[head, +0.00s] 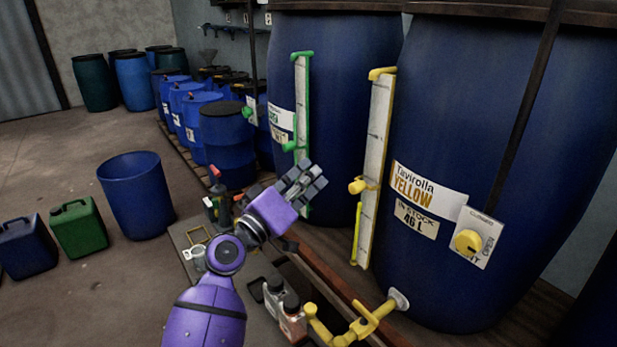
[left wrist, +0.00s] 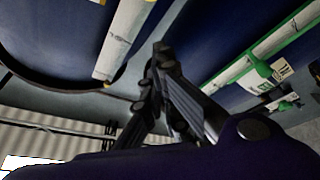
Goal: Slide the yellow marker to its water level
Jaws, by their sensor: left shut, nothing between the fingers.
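The yellow marker (head: 358,186) is a small yellow knob on the white gauge strip (head: 377,125), which stands on the front of the big blue vat (head: 455,130) labelled Tavirolla Yellow. It sits a little below the middle of the strip. A thin yellow tube (head: 356,232) runs along the strip's lower part. The water level itself is too small to tell. My left gripper (head: 307,178) is shut and empty, left of the yellow marker and apart from it. It also shows in the left wrist view (left wrist: 163,70). My right gripper is not in view.
A second vat (head: 335,60) with a green-ended gauge (head: 301,100) stands behind my left gripper. A yellow tap (head: 360,322) sticks out low on the yellow vat. A yellow dial (head: 468,242) is on its front. Open floor lies left, beside a blue bucket (head: 135,195).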

